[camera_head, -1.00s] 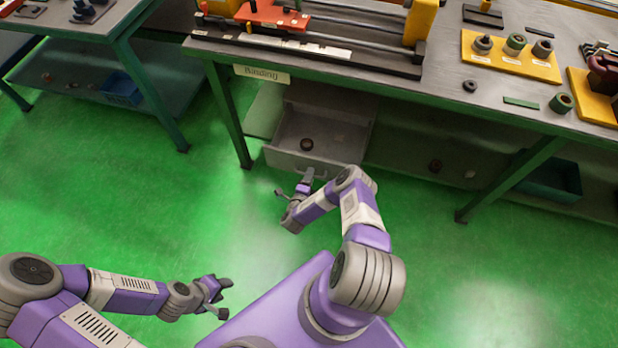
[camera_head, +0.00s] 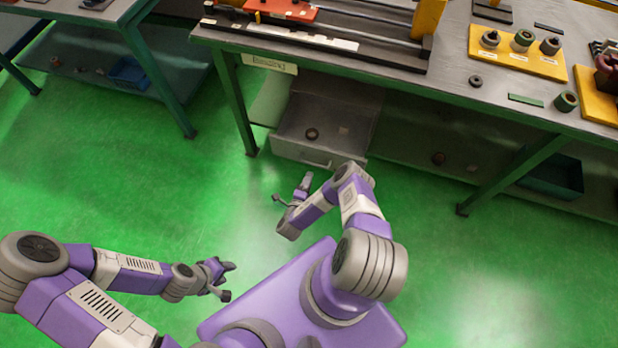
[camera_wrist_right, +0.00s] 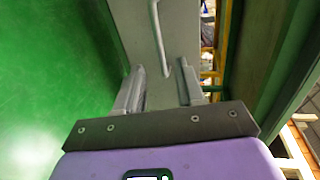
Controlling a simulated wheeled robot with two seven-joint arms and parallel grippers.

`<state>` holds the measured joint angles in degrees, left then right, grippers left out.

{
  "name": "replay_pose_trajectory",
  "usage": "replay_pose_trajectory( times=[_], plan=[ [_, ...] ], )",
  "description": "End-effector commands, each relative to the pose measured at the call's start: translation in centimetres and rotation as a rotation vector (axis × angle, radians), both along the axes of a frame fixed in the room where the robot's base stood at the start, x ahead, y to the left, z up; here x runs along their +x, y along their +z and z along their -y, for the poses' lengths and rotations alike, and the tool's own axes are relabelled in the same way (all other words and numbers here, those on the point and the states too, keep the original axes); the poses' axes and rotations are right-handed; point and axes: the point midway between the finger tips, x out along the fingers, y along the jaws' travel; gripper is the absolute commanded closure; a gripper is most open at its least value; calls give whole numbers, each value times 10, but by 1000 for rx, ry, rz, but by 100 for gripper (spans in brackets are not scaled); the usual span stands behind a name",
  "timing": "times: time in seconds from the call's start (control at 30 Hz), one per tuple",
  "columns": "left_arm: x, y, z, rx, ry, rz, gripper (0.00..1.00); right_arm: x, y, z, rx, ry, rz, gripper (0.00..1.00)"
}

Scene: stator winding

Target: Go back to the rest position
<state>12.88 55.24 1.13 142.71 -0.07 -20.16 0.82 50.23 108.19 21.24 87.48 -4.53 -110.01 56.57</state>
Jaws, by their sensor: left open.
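My left gripper (camera_head: 227,280) is open and empty, held over the green floor at the lower left in the head view. My right gripper (camera_head: 291,189) is open and empty, just in front of the pulled-out grey drawer (camera_head: 292,149) under the workbench. In the right wrist view the fingers of my right gripper (camera_wrist_right: 162,84) stand apart with nothing between them. The drawer's handle (camera_wrist_right: 160,40) lies ahead of them, apart from the fingertips. A dark ring (camera_head: 312,134) and a small light piece lie inside the drawer.
Another table (camera_head: 95,20) is at upper left. The green floor (camera_head: 180,190) around the arms is clear.

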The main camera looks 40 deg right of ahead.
Motion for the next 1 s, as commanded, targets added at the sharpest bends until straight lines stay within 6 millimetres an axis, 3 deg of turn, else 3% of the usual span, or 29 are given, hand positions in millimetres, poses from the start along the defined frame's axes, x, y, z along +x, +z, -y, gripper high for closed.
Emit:
replay_pose_trajectory(
  times=[0.43, 0.57, 0.7, 0.8, 0.87, 1.0],
  plan=[
    [0, 0, 0, 0, 0, 0, 57, 2, 0, 0, 1, 6, -3, 62],
    [0, 1, 0, 0, 0, 0, 57, 19, 6, -13, 18, 117, -63, 62],
    [0, 6, 0, 0, 0, 0, 57, 53, 21, -57, 35, 440, -251, 62],
    [0, 9, 0, 0, 0, 0, 57, 59, 36, -101, 12, 738, -437, 62],
    [0, 11, 0, 0, 0, 0, 57, 52, 45, -126, -12, 915, -549, 62],
    [0, 15, 0, 0, 0, 0, 57, 10, 73, -174, -90, 1318, -802, 62]
  ],
)
